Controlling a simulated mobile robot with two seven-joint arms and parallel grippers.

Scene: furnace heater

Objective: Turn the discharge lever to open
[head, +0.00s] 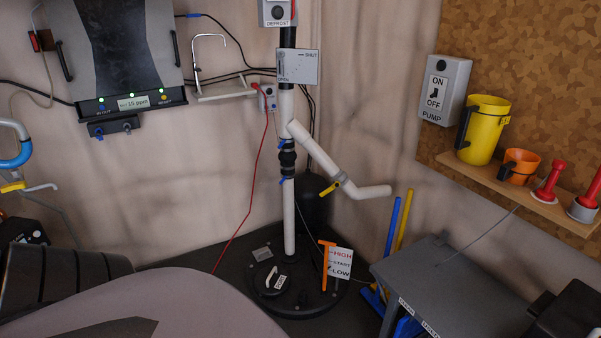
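A white plate marked OPEN at lower left and SHUT at upper right (306,69) is on the vertical pipe at upper centre. A dark pipe section (288,37) passes above it. I cannot make out clearly which way a lever at this plate points. Small blue handles (283,180) are on the vertical pipe. Neither of my grippers shows in the head view.
An orange handle (326,258) stands by a HIGH/START/LOW plate (340,263) on the round black base (296,292). A grey table (435,268) is at right, below a shelf (520,190) with a yellow jug (485,128). A PUMP switch box (445,90) is on the wall.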

